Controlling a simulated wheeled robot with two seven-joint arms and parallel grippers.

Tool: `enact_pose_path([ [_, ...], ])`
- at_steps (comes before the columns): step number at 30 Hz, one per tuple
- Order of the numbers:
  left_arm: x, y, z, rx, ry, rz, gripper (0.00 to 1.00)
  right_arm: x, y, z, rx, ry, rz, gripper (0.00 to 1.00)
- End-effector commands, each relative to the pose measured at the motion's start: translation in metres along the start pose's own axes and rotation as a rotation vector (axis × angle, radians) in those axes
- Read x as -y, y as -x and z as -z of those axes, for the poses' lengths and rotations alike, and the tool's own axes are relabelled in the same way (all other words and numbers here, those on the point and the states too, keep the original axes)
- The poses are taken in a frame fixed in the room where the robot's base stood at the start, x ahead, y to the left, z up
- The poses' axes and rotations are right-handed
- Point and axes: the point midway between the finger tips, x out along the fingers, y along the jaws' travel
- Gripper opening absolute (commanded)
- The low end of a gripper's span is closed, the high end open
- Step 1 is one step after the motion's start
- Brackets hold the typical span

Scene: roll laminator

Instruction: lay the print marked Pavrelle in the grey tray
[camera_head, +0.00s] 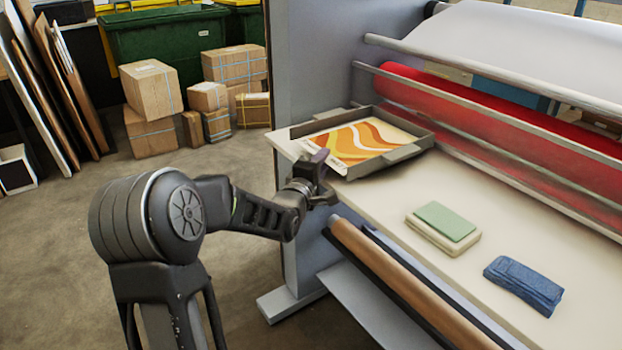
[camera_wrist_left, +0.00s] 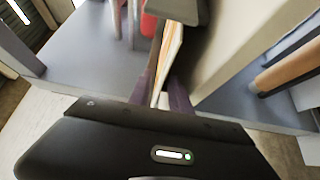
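The print (camera_head: 355,142), with orange, yellow and white waves and a white border, lies over the floor of the grey tray (camera_head: 402,154) at the far left end of the machine's table. The lettering on its border is too small to read. My left gripper (camera_head: 325,167) is at the print's near left corner, beside the tray. In the left wrist view the print (camera_wrist_left: 168,58) shows nearly edge-on, running between the two close fingers (camera_wrist_left: 167,95), which look shut on it. Whether the print rests flat on the tray floor is hard to tell. My right gripper is out of view.
A green-topped pad (camera_head: 446,221) and a folded blue cloth (camera_head: 523,285) lie on the cream table (camera_head: 400,205). The red roller (camera_head: 450,110) runs behind the table, and a brown roll (camera_head: 400,280) hangs along its front. Cardboard boxes (camera_head: 152,88) stand far left.

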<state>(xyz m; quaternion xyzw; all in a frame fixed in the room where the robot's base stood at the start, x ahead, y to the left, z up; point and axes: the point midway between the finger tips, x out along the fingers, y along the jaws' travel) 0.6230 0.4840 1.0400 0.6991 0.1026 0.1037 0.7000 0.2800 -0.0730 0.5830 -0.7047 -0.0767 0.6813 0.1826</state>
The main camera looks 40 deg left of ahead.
Motion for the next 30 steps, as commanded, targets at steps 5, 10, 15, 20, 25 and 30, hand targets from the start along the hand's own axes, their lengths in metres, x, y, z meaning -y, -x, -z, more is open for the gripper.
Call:
enact_pose_path([
  [5,0.002,0.039,0.0,-0.002,0.001,-0.001,0.24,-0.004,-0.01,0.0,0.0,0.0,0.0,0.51],
  [10,0.001,0.072,0.001,-0.002,-0.001,-0.002,0.24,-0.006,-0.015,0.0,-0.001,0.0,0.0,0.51],
  [15,0.0,0.091,0.0,-0.001,0.0,-0.001,0.24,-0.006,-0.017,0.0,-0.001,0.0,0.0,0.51],
  [20,0.0,0.095,0.0,0.0,0.0,0.0,0.24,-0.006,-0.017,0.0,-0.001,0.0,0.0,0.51],
  [25,0.0,0.095,0.0,0.0,0.0,0.0,0.24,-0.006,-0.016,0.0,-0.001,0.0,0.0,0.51],
  [30,0.0,0.095,0.0,-0.001,0.0,0.0,0.24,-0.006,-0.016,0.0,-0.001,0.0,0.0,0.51],
])
